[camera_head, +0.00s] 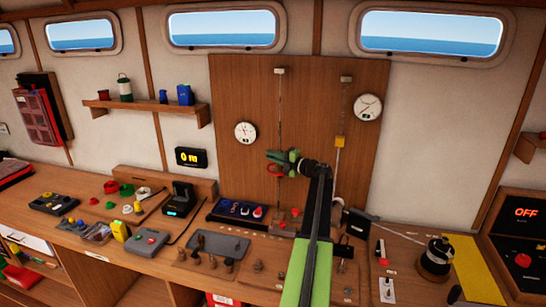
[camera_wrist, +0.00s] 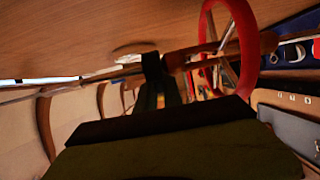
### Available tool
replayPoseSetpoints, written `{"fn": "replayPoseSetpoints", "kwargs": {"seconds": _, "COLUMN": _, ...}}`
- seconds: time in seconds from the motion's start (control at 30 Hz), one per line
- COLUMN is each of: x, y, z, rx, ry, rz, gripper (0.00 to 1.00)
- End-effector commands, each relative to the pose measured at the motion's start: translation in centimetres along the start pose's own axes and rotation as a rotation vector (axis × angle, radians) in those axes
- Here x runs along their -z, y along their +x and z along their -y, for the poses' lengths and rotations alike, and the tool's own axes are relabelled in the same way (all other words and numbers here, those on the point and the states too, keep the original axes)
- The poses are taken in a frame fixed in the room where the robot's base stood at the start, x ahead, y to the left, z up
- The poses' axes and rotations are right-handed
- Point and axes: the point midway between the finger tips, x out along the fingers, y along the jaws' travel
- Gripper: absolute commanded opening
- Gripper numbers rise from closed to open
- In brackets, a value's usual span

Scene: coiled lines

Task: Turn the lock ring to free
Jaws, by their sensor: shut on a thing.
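A red ring (camera_head: 275,168), which looks like the lock ring, is in front of the brown wall panel, by a thin vertical rod. In the wrist view the red ring (camera_wrist: 251,45) stands large at the upper right, seen at a slant. My gripper (camera_head: 282,159) is at the ring's upper edge in the head view. In the wrist view my gripper (camera_wrist: 160,80) is dark and its jaws lie left of the ring's lower part. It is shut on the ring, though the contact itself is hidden. I cannot read the ring's turn position.
Two round dials (camera_head: 245,133) (camera_head: 367,107) and a second line with a yellow block (camera_head: 340,141) are on the panel. The bench below holds a blue switch box (camera_head: 240,211), a grey tray (camera_head: 222,245) and a black reel (camera_head: 436,260). The air before the panel is mostly free.

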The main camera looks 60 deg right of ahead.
Motion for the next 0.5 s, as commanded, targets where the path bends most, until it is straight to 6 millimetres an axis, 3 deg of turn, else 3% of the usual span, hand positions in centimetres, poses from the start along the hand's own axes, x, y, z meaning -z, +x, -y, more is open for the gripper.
{"fn": "replayPoseSetpoints", "kwargs": {"seconds": 0.07, "x": -0.18, "y": 0.04, "z": -0.17, "rx": -0.005, "ry": 0.001, "rz": 0.005, "gripper": 0.0}}
{"fn": "replayPoseSetpoints", "kwargs": {"seconds": 0.1, "x": -0.18, "y": 0.04, "z": -0.17, "rx": -0.005, "ry": 0.001, "rz": 0.005, "gripper": 0.12}}
{"fn": "replayPoseSetpoints", "kwargs": {"seconds": 0.27, "x": -0.12, "y": 0.04, "z": -0.12, "rx": -0.003, "ry": 0.001, "rz": 0.003, "gripper": 0.33}}
{"fn": "replayPoseSetpoints", "kwargs": {"seconds": 0.5, "x": -0.05, "y": 0.04, "z": -0.06, "rx": -0.002, "ry": 0.001, "rz": 0.002, "gripper": 0.33}}
